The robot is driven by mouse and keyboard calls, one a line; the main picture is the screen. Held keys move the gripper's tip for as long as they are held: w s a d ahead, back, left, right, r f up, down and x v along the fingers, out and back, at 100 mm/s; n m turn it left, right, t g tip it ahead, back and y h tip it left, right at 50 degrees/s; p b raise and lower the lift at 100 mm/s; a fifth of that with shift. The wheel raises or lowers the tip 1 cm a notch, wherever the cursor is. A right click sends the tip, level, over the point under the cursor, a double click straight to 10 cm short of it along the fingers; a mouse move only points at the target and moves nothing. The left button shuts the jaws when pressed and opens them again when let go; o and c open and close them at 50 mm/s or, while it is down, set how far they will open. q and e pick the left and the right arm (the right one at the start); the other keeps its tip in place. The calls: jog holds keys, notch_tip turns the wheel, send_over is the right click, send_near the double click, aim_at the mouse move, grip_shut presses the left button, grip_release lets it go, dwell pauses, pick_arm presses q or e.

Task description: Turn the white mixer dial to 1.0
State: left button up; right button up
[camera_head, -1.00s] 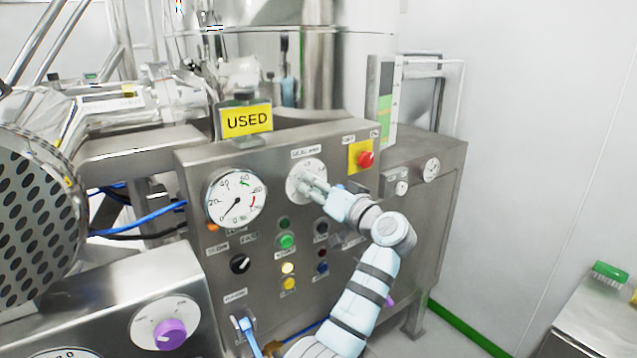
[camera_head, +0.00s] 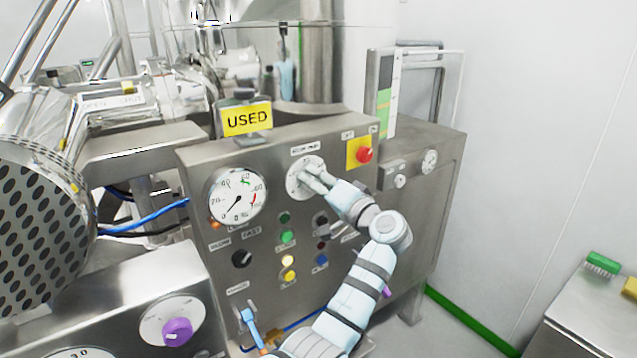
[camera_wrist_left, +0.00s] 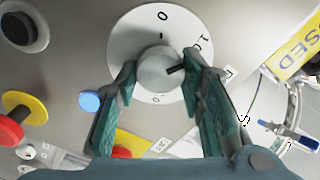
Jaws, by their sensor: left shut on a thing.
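The white mixer dial (camera_head: 294,179) is a round white disc with a grey knob, high on the steel control panel. In the left wrist view, its face (camera_wrist_left: 125,32) carries printed figures, partly readable. Its knob (camera_wrist_left: 152,72) has a black pointer line toward the right, a little below the figures at the upper right. My left gripper (camera_head: 309,178) is shut on the knob, with one finger on each side, as the left wrist view also shows (camera_wrist_left: 160,75). The fingers hide part of the dial in the head view. My right gripper is not in view.
A pressure gauge (camera_head: 238,195) is left of the dial, and a red button on a yellow plate (camera_head: 364,154) is to its right. Several small coloured buttons and a black selector (camera_head: 242,259) lie below. A purple knob (camera_head: 177,332) is at lower left. A yellow USED sign (camera_head: 247,119) stands above.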

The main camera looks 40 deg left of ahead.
pick_arm(q)
jog(key=shift+f, duration=0.15)
jog(key=o, duration=1)
jog(key=shift+c, duration=0.2)
jog(key=shift+o, duration=0.9)
jog(key=shift+a, duration=0.15)
jog(key=v, duration=1.2)
